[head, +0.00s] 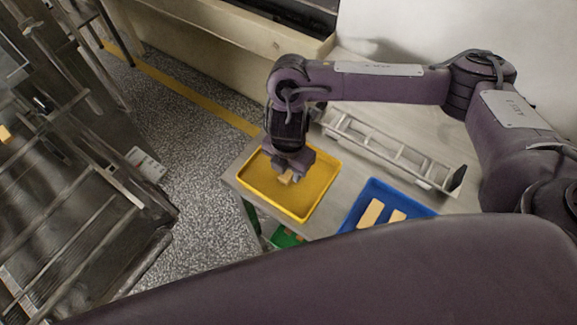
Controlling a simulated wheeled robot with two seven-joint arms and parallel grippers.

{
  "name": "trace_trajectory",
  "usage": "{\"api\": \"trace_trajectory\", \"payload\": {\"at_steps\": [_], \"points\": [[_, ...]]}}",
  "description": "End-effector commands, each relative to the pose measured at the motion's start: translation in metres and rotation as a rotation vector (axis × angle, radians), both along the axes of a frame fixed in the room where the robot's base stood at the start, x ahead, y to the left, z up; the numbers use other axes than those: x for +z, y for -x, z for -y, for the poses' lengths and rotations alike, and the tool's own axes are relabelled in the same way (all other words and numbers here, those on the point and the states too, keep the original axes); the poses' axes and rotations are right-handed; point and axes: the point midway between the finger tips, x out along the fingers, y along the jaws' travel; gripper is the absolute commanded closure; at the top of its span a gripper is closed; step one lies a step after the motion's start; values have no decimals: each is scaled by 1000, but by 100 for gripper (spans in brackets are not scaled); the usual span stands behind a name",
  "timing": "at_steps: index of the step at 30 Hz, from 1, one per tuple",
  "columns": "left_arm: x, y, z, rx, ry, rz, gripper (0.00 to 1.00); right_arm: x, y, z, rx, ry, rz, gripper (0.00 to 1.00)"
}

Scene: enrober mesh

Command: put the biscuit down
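My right gripper (288,176) points down over the yellow tray (318,204). A small tan biscuit (286,178) is between its fingertips, and the fingers appear closed on it. The biscuit is over or at the tray floor; I cannot tell whether it touches. The rest of the tray floor that shows is bare. My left gripper is not in view.
A blue tray (358,206) with tan bars (371,213) is to the right. A grey ladder-like frame (385,150) lies behind it. A green container (287,238) is below the table edge. Metal machinery (75,200) stands at left across the speckled floor.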

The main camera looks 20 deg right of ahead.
Motion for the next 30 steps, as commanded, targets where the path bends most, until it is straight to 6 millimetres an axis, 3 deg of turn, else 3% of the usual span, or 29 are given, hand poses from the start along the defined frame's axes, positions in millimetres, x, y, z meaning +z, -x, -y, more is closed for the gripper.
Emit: {"api": "trace_trajectory", "payload": {"at_steps": [3,14,30], "points": [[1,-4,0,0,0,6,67,0,0,0,0,0,0,54],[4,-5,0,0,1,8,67,9,-1,0,1,0,4,54],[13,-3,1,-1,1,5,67,101,-1,0,1,1,6,54]]}}
